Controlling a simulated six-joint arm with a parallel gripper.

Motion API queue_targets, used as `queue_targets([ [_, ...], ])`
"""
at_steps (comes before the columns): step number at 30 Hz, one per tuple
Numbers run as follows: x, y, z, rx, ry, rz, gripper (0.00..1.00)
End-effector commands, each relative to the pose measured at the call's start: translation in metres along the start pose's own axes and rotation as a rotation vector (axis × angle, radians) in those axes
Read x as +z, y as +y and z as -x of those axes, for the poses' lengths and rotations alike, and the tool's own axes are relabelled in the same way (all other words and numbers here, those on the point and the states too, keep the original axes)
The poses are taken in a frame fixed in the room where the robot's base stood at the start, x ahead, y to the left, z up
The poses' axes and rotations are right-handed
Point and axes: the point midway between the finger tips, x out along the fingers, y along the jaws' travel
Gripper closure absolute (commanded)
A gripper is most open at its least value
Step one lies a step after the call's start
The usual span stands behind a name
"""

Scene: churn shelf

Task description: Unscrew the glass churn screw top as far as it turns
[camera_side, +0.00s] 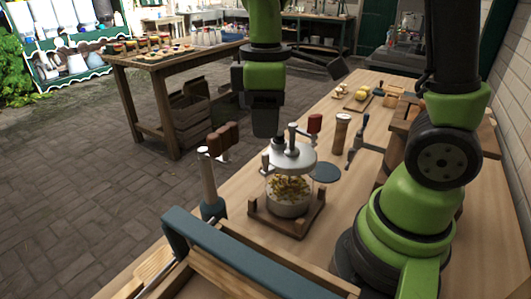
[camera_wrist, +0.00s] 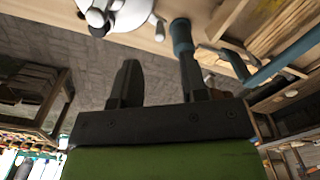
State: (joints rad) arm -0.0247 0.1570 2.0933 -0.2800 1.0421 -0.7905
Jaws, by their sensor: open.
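The glass churn (camera_side: 288,203) stands upright on the workbench in a wooden base (camera_side: 313,222), with pale and yellowish contents. Its metal screw top (camera_side: 293,156) is on the jar and carries a crank with a red handle (camera_side: 314,123). The top also shows cut off at the upper edge of the wrist view (camera_wrist: 130,14). My gripper (camera_side: 265,134) points down just behind and left of the top in the side view, its tips near the top's height. In the wrist view my gripper (camera_wrist: 158,65) is open with nothing between the fingers.
A teal-framed wooden device (camera_side: 245,256) fills the near bench edge. A tool with wooden handles (camera_side: 221,138) stands left of the churn. A dark disc (camera_side: 325,173) and a wooden mill (camera_side: 340,133) are to its right. Farther back lies a board (camera_side: 360,103).

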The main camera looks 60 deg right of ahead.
Motion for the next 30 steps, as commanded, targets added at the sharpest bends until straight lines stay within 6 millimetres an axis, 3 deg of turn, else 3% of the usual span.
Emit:
queue_targets([
  [6,0.001,-0.001,-0.040,-0.005,-0.007,-0.002,0.60],
  [12,0.000,0.000,-0.065,-0.003,-0.003,-0.004,0.60],
  [24,0.000,0.000,-0.073,-0.001,0.001,-0.004,0.60],
  [30,0.000,0.000,-0.072,-0.001,0.001,-0.004,1.00],
])
